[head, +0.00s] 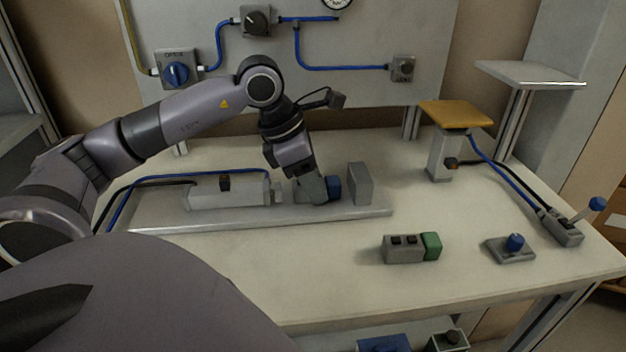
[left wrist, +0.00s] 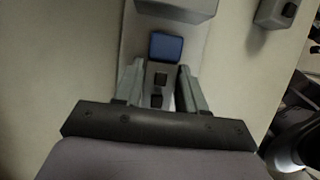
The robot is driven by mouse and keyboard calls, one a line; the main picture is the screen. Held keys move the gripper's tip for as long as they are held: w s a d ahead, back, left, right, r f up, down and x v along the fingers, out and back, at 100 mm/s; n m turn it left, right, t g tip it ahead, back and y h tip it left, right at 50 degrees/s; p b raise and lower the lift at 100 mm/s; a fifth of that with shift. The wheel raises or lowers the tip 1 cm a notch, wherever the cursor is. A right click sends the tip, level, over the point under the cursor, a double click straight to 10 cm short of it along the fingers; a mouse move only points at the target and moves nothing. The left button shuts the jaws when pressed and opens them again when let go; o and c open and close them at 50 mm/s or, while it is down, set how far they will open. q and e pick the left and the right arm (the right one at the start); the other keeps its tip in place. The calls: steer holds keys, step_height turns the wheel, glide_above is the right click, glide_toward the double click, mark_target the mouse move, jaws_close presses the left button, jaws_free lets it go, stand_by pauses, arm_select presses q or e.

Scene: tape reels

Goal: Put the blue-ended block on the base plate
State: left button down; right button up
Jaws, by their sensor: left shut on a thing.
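The blue-ended block shows its blue end (head: 334,187) in the head view, over the right part of the pale base plate (head: 260,222). My left gripper (head: 318,189) is shut on its grey body and hides most of it. In the left wrist view the blue end (left wrist: 166,47) points away past the fingertips. The grey body with two dark buttons lies between the fingers of the left gripper (left wrist: 160,77). The block looks level and very close to the plate; I cannot tell if it touches. My right gripper is not in view.
On the plate, a grey cylinder unit (head: 235,192) lies left of the block and an upright grey stop (head: 360,183) stands right of it. A green-ended block (head: 411,247) lies in front. A blue-knobbed box (head: 513,247), a lever box (head: 562,226) and an orange-topped stand (head: 456,114) are farther right.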

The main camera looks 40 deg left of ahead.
arm_select(q)
steer(key=c, duration=0.6)
jaws_free()
steer(key=shift+c, duration=0.2)
steer(key=shift+r+p, duration=0.3)
steer(key=shift+p, duration=0.05)
steer(key=v, duration=1.1)
steer(key=shift+s+r+p, duration=0.15)
steer(key=shift+r+p, duration=0.2)
steer(key=shift+p, duration=0.1)
steer(key=shift+a, duration=0.15)
